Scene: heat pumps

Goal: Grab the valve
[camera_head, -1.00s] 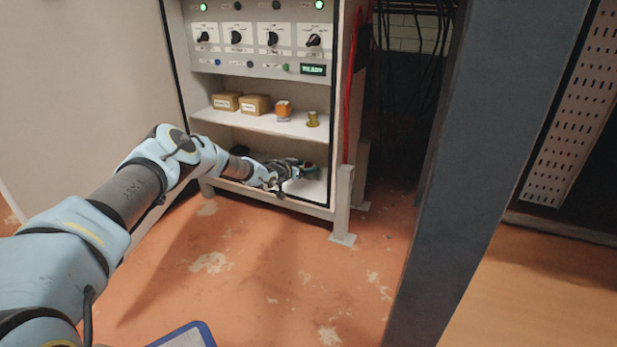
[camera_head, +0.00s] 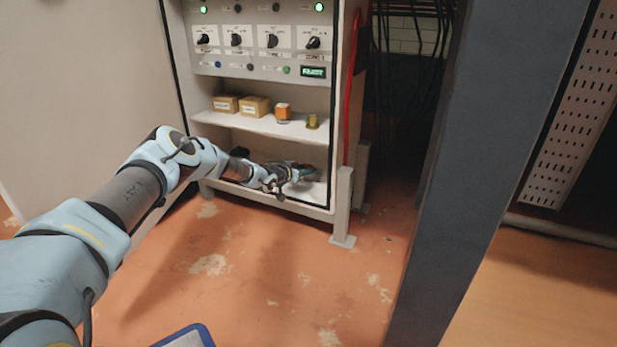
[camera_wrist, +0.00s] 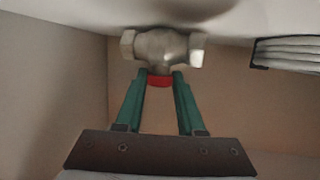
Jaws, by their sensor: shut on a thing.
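The valve (camera_wrist: 163,46) is a metal body with hex ends and a red part at its base, in the wrist view at the top middle. My gripper (camera_wrist: 160,76) has its two green fingers shut on the valve at the red part. In the head view my gripper (camera_head: 306,173) is inside the lower compartment of the cabinet, under the shelf. The valve is too small and covered to make out there.
The cabinet shelf (camera_head: 240,117) above my gripper holds two cardboard boxes (camera_head: 255,107), an orange-brown item (camera_head: 283,112) and a yellowish fitting (camera_head: 312,121). A ribbed pale object (camera_wrist: 290,53) is right in the wrist view. The cabinet's side post (camera_head: 343,205) stands right.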

